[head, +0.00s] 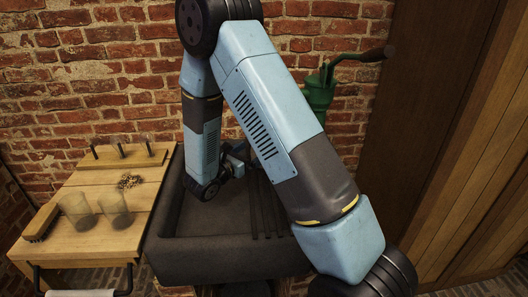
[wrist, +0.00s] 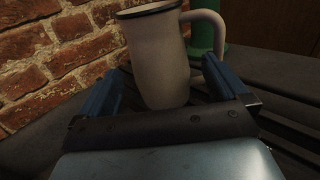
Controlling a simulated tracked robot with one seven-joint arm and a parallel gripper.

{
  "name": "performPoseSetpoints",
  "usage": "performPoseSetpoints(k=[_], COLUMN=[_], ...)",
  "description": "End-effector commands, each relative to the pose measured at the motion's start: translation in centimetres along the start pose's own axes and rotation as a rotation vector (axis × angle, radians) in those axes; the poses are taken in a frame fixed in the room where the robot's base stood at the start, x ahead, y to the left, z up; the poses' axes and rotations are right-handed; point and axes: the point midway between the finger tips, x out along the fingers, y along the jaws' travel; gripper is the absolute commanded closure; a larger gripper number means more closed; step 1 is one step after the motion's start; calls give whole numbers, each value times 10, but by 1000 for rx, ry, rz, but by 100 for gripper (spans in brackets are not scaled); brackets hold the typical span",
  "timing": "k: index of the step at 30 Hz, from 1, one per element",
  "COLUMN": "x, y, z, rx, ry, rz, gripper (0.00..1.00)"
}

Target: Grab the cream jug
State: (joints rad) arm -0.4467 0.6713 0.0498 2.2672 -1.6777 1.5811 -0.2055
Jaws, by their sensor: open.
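The cream jug (wrist: 158,55) shows in the wrist view, upright, with a dark rim and a handle (wrist: 210,30) on its right. It stands on a dark ribbed surface close to the brick wall. My gripper (wrist: 155,95) is open, with one blue finger on each side of the jug's lower body. I cannot tell whether the fingers touch it. In the head view my gripper (head: 235,158) is partly visible over the dark sink, behind my arm. The jug is hidden there by my arm.
The dark sink (head: 215,262) has a ribbed drainer on its right. A green hand pump (head: 318,92) stands behind it. On the left, a wooden table (head: 92,243) holds two glasses (head: 112,205), a brush (head: 40,222) and a rack (head: 122,158). The brick wall is close behind.

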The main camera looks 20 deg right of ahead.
Motion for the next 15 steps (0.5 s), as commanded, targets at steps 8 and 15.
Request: performPoseSetpoints(k=[8,15], x=[18,49], y=[0,2], z=[0,3], rx=[0,0], ry=[1,0], rz=[-1,-3], gripper=[0,0])
